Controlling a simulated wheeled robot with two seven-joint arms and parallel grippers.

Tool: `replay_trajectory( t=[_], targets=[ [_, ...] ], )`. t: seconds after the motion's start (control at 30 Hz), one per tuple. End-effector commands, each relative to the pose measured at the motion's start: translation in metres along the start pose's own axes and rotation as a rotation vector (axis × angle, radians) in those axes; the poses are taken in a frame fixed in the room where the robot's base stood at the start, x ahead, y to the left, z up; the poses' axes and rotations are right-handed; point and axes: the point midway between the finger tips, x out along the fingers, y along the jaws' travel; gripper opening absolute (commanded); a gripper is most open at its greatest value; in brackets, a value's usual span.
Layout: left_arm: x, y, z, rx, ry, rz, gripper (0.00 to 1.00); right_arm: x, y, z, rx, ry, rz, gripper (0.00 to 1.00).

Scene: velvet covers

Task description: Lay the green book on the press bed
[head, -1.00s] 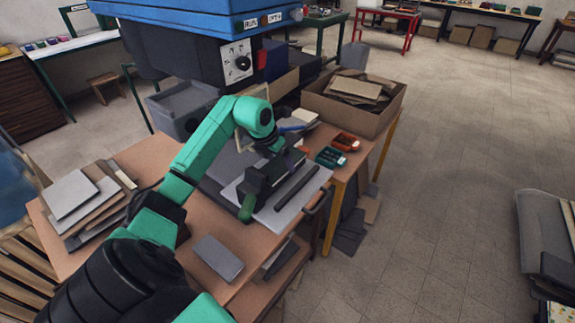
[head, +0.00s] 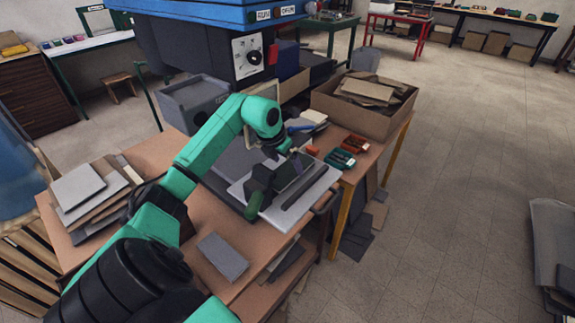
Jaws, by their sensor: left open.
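My left gripper (head: 268,182) is dark and points down over a pale grey plate (head: 318,192) with a dark bar (head: 305,187) across it, near the front right edge of the workbench. It is open; whether it touches anything below cannot be told. A rounded green piece (head: 252,206) shows at the plate's front left, beside the gripper; I cannot tell what it is. I cannot make out a green book for sure. My right gripper is not in view.
A grey slab (head: 222,257) lies at the bench's front. Stacked boards (head: 80,187) lie at left. A cardboard box (head: 352,117) of scraps stands behind right, with small green (head: 340,159) and red (head: 356,144) trays in front. Open floor (head: 450,190) lies right.

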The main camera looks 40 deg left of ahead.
Motion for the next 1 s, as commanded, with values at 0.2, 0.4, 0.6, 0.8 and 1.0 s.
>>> replay_trajectory(
  t=[0.2,0.4,0.6,0.8,1.0],
  targets=[
    [-0.043,0.001,-0.001,0.003,-0.004,0.007,1.00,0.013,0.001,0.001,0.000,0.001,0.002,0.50],
    [-0.093,0.001,0.000,0.001,-0.005,0.005,1.00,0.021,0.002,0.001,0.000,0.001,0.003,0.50],
    [-0.128,0.000,0.000,0.001,-0.002,0.003,1.00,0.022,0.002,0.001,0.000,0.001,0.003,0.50],
    [-0.132,-0.001,-0.001,0.000,-0.001,0.000,1.00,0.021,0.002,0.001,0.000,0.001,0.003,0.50],
    [-0.132,-0.001,0.000,0.001,-0.001,0.001,1.00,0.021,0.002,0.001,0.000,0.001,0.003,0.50]
  ],
)
